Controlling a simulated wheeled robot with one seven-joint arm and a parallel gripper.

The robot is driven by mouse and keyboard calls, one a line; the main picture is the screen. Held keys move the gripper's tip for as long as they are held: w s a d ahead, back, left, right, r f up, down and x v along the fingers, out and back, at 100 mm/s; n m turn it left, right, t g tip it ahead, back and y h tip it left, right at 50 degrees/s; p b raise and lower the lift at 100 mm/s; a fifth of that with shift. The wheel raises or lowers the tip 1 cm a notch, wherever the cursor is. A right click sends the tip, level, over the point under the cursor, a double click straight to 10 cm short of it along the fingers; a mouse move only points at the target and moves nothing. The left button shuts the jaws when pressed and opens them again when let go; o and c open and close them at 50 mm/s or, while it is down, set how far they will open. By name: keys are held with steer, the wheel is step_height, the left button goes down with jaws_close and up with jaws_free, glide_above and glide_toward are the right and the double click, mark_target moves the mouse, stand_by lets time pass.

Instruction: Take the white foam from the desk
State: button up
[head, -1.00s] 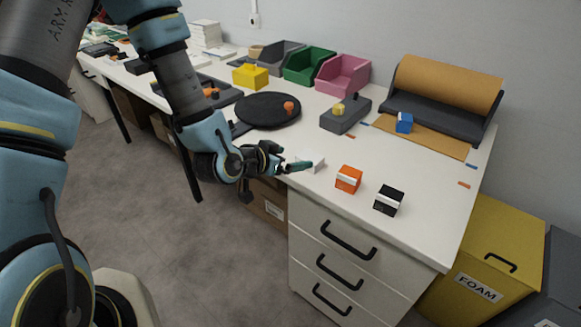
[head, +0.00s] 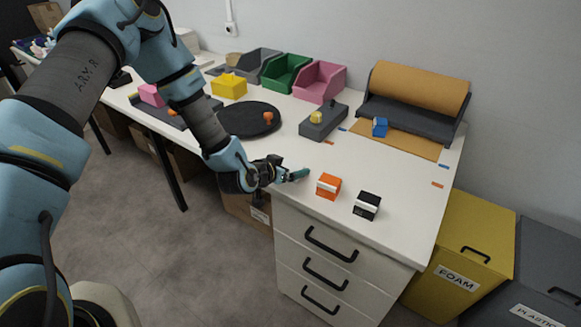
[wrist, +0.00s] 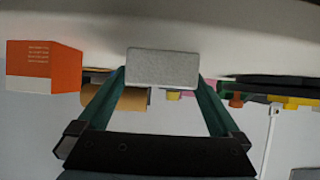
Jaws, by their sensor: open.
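The white foam (wrist: 162,66) is a small pale grey-white block; in the wrist view, where the desk (wrist: 240,35) shows upside down at the top, it sits between the tips of my gripper (wrist: 161,76). The green fingers are open, one on each side of it; I cannot tell whether either touches it. In the head view my gripper (head: 299,174) is low over the front edge of the desk (head: 400,205), left of the orange box, and the foam cannot be made out behind the fingers.
An orange box (head: 328,187) and a black box (head: 367,206) stand close to the right. A dark round turntable (head: 245,119) and a grey block (head: 320,124) lie behind. A yellow bin (head: 470,225) labelled FOAM stands right of the desk.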

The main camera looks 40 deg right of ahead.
steer(key=shift+c, duration=0.4)
steer(key=c, duration=1)
steer(key=shift+o, duration=0.2)
